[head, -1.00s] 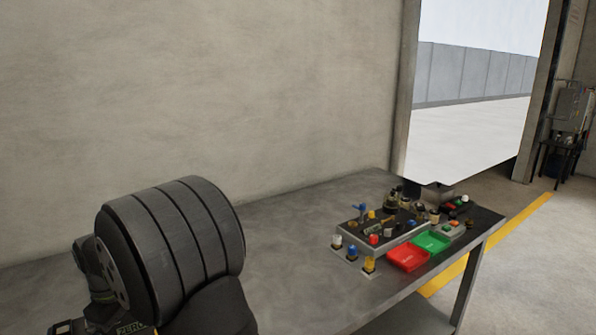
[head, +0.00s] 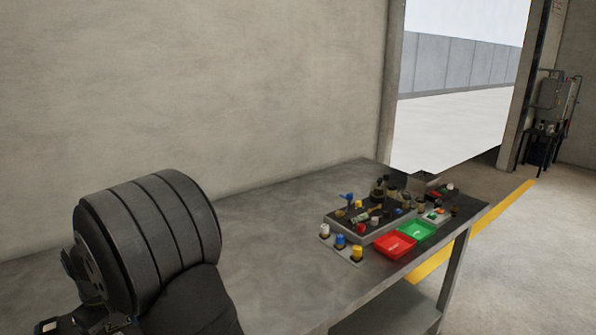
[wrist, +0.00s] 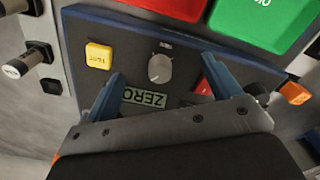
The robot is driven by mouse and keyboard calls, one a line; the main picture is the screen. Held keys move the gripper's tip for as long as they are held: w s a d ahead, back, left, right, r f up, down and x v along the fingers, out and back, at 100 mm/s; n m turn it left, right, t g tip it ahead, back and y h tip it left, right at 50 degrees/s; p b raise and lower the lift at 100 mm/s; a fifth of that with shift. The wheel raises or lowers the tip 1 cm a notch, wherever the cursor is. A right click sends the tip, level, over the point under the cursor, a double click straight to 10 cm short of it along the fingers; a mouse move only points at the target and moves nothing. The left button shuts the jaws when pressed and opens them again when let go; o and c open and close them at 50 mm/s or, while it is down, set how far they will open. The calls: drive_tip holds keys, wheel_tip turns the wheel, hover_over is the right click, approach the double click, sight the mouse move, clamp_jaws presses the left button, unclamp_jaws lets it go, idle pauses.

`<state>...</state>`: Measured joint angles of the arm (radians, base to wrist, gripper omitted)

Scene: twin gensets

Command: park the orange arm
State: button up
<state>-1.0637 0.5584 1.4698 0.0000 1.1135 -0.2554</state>
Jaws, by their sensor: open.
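No whole orange arm is recognisable in either view. In the wrist view a small orange block (wrist: 295,93) sits at the right edge of a dark panel (wrist: 130,55), by a black round knob (wrist: 257,88); I cannot tell whether it belongs to the orange arm. My gripper (wrist: 163,70) is open and empty over this panel, its two blue fingers on either side of a grey dial (wrist: 160,68). A red part (wrist: 203,87) is partly hidden by the right finger. A ZERO label (wrist: 145,98) lies between the fingers.
A wall stands behind. My dark arm link fills the lower left.

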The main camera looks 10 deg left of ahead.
drive_tip(key=c, duration=0.7)
drive_tip(key=shift+w+r, duration=0.15)
drive_tip(key=w+d+r+n+g+y, duration=0.15)
drive_tip(key=w+r+n, duration=0.25)
drive_tip(key=w+r, duration=0.6)
drive_tip(key=w+d+r+n+y, duration=0.3)
drive_tip(key=w+r, duration=0.5)
drive_tip(key=r, duration=0.4)
drive_tip(key=x, duration=1.6)
drive_tip(key=shift+s+f, duration=0.3)
drive_tip(key=shift+f, duration=0.15)
drive_tip(key=shift+h, duration=0.25)
drive_tip(key=c, duration=1)
